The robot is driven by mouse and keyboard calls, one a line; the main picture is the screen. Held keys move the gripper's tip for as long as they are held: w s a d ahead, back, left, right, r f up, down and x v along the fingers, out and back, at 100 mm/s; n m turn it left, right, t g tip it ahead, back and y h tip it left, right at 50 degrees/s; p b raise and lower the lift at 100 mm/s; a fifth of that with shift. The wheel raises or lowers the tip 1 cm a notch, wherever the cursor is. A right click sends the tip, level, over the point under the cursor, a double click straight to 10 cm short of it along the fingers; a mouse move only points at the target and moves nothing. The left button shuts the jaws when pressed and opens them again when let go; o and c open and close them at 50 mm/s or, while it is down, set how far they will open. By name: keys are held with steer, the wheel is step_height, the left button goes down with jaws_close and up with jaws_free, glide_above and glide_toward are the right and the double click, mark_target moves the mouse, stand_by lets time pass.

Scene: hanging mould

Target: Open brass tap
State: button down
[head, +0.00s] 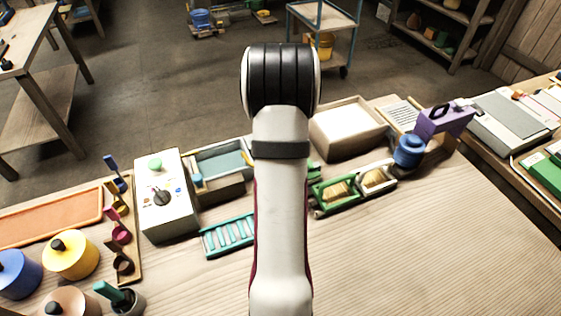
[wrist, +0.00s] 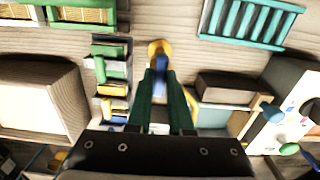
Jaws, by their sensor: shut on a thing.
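In the wrist view, a brass-yellow tap (wrist: 158,47) with a rounded top stands in the middle. A blue part (wrist: 161,66), which looks like its handle, runs down from it between my fingers. My gripper (wrist: 160,78) has two green fingers, shut on this blue part from both sides. The fingers hide the lower part of the tap. I cannot tell how far the handle is turned. In the head view my own arm covers the tap and gripper.
A teal rack (head: 228,236), a white box with knobs (head: 165,200) and a grey tray (head: 222,170) stand left of my arm. Green-framed moulds (head: 335,192), a wooden box (head: 346,126) and a blue pot (head: 410,150) stand right. The front right of the table is clear.

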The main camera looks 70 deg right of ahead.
steer(key=c, duration=0.8)
jaws_free()
steer(key=shift+r, duration=0.1)
step_height(320, 180, up, 16)
steer(key=shift+f, duration=0.15)
